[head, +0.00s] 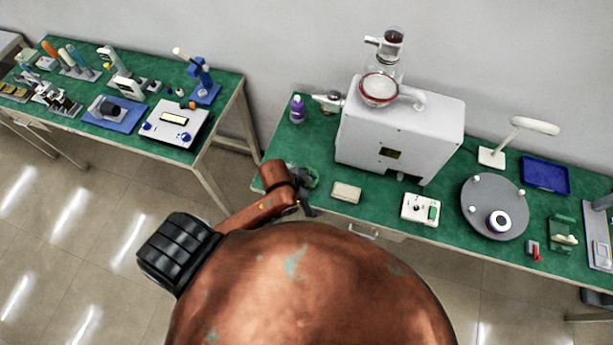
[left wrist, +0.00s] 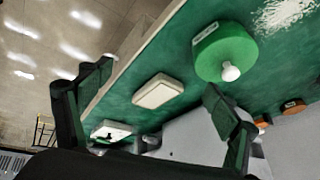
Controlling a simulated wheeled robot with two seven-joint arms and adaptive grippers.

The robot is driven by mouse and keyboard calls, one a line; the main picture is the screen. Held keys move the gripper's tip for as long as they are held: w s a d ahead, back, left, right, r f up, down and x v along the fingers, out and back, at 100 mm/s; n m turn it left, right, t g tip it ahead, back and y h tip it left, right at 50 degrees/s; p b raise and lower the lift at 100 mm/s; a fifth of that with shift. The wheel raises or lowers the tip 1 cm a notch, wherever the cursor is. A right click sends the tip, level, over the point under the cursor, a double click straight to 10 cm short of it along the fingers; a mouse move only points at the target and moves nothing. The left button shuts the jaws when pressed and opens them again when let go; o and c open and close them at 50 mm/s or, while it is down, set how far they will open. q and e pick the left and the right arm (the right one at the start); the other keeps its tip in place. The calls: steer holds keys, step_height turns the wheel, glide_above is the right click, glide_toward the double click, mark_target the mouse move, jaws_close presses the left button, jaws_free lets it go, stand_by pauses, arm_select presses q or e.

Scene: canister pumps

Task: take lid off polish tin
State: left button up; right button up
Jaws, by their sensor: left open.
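The polish tin appears to be the round green tin (left wrist: 222,58) in the left wrist view, with a white knob (left wrist: 230,72) on top. It stands on the green table near the front edge. In the head view only a bit of green (head: 313,178) shows, mostly hidden behind my left gripper (head: 309,196). In the left wrist view my left gripper (left wrist: 158,78) is open with nothing between its fingers. The tin lies beyond the right-hand finger, outside the gap, and looks apart from it. My right gripper is not in view.
A cream block (head: 346,192) lies right of my left gripper, with a switch box (head: 420,208) farther right. A large white machine (head: 400,130) stands behind. A purple bottle (head: 297,108) is at the back left. White powder (left wrist: 285,12) lies beside the tin.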

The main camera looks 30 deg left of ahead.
arm_select(q)
steer(key=d+m, duration=0.1)
steer(key=w+d+r+m, duration=0.1)
steer(key=m, duration=0.1)
steer(key=w+d+m+g, duration=0.1)
steer(key=shift+w+d+r+m+h, duration=0.15)
steer(key=shift+w+r+m+h, duration=0.15)
steer(key=shift+m, duration=0.1)
steer(key=w+a+r+m+g+y, duration=0.1)
steer(key=a+m, duration=0.2)
steer(key=w+a+r+m+g+y, duration=0.1)
steer(key=a+m, duration=0.2)
steer(key=w+a+r+m+g+y, duration=0.1)
steer(key=a+r+m, duration=0.1)
steer(key=a+m, duration=0.1)
steer(key=shift+a, duration=0.1)
steer(key=shift+a+y, duration=0.2)
steer(key=shift+y, duration=0.1)
steer(key=shift+s+f, duration=0.1)
steer(key=shift+f, duration=0.75)
steer(key=f, duration=0.4)
steer(key=w+f, duration=0.1)
steer(key=f, duration=0.1)
steer(key=shift+a+b, duration=0.15)
steer(key=shift+b, duration=0.15)
steer(key=shift+s+r, duration=0.1)
steer(key=c, duration=1.1)
steer(key=shift+o, duration=0.2)
